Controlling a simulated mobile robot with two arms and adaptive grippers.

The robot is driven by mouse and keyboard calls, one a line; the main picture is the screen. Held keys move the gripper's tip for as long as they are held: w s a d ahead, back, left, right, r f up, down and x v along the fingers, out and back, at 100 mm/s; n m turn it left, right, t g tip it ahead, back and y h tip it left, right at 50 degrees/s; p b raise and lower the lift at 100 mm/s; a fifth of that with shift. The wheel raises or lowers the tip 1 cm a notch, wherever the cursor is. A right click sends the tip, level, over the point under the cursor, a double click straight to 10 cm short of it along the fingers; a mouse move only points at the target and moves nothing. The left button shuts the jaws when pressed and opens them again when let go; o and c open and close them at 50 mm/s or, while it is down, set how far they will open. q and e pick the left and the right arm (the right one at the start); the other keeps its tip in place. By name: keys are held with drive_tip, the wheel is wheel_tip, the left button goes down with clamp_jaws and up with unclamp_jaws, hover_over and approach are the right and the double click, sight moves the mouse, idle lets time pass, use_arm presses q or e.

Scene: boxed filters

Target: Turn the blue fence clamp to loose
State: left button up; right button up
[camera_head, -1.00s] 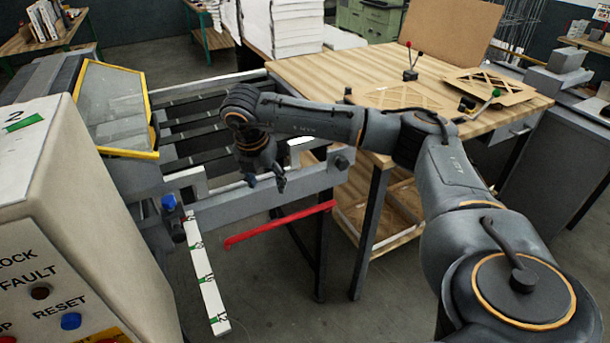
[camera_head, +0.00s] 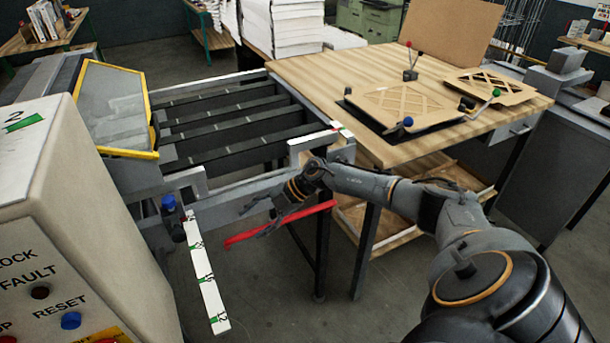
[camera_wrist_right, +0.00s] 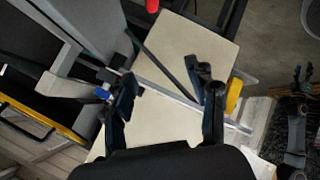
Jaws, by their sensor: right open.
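The blue fence clamp (camera_head: 168,202) is a small blue knob on a dark post, at the near end of the grey rail and the top of the white scale. My right gripper (camera_head: 252,220) is open and empty, to the right of the clamp and apart from it, with its fingers pointing left. In the right wrist view, my open fingers (camera_wrist_right: 168,88) show over a pale surface. A blue piece, likely the clamp (camera_wrist_right: 103,93), shows just outside the left finger, partly hidden by it. My left gripper is not in view.
The white scale (camera_head: 208,285) with green marks slopes down from the clamp. A red bar (camera_head: 270,228) lies beside and below my right gripper. The control cabinet (camera_head: 55,210) stands at left. A wooden table (camera_head: 310,75) with cardboard-framed filters (camera_head: 400,98) is at the back right.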

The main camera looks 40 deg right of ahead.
drive_tip(key=d+f+m+t+h, duration=0.1)
drive_tip(key=d+f+m, duration=0.1)
drive_tip(key=d, duration=0.3)
drive_tip(key=s+d+f+m+t+h, duration=0.1)
drive_tip(key=d+f+m+t, duration=0.1)
drive_tip(key=d, duration=0.3)
drive_tip(key=d+f+m+t+h, duration=0.1)
drive_tip(key=d+f+t+h, duration=0.1)
drive_tip(key=d, duration=0.3)
drive_tip(key=shift+s+d+f+m, duration=0.15)
drive_tip(key=shift+f+m, duration=0.25)
drive_tip(key=shift+f, duration=0.35)
drive_tip(key=shift+s+d+f+h, duration=0.15)
drive_tip(key=shift+d+f+h, duration=0.1)
drive_tip(key=shift+d+h, duration=0.25)
